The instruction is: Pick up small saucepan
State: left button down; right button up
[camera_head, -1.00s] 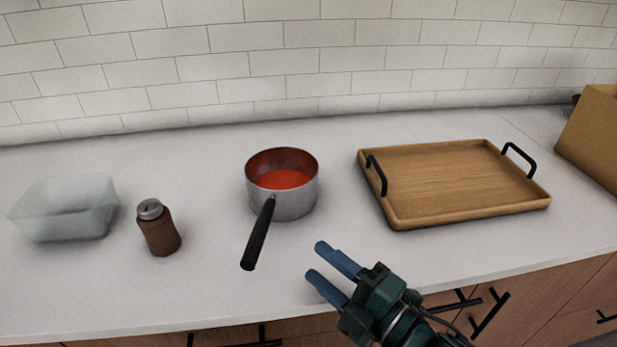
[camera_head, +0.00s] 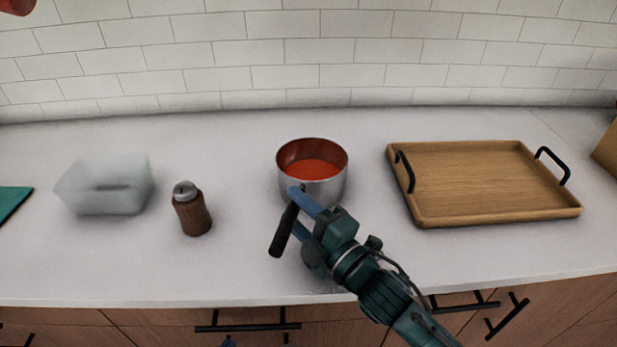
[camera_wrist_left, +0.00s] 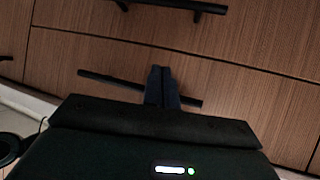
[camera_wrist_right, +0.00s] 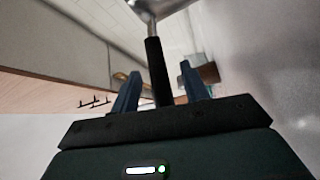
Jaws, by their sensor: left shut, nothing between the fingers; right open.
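The small saucepan (camera_head: 328,188) is a silver pot with red contents and a black handle (camera_head: 284,230) pointing toward the front of the counter. My right gripper (camera_head: 295,208) is open at the handle, near where it joins the pot. In the right wrist view the black handle (camera_wrist_right: 155,72) runs between the two spread blue fingers (camera_wrist_right: 160,82), with a gap on each side. My left gripper (camera_head: 229,342) barely shows at the bottom edge of the head view. In the left wrist view its fingers (camera_wrist_left: 161,85) are shut and empty, in front of the wooden drawers.
A wooden tray (camera_head: 490,212) with black handles lies right of the saucepan. A brown shaker (camera_head: 193,213) and a clear glass container (camera_head: 104,188) stand to its left. Drawers with black handles (camera_head: 248,327) are below the counter's front edge. Counter around the saucepan is clear.

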jog(key=shift+w+a, duration=0.4)
jog(key=shift+w, duration=0.15)
jog(key=shift+c, duration=0.5)
grip_shut()
jog(key=shift+r, duration=0.15)
